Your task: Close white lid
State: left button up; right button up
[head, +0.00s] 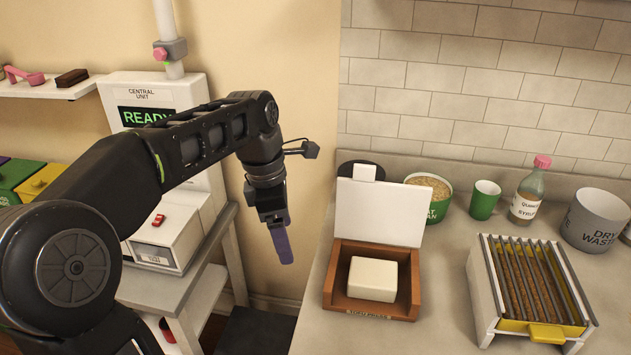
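The white lid (381,212) stands upright, open, at the back of a brown box (344,308) on the counter. A small white tab (364,172) sticks up from the lid's top edge. A white block (373,279) lies inside the box; a label on the box front is only partly legible. My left gripper (281,243) hangs pointing down, left of the box and lid, apart from both. Its purple-blue fingertip shows, but I cannot tell whether the fingers are apart. My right gripper is not in view.
On the counter right of the lid stand a green bowl (435,210), a green mug (484,200), a syrup bottle (526,196), a grey dry waste bin (595,220) and a slatted rack (530,285). A central unit (150,90) stands left.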

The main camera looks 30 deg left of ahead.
aim_at(368, 209)
jog(key=u, duration=0.7)
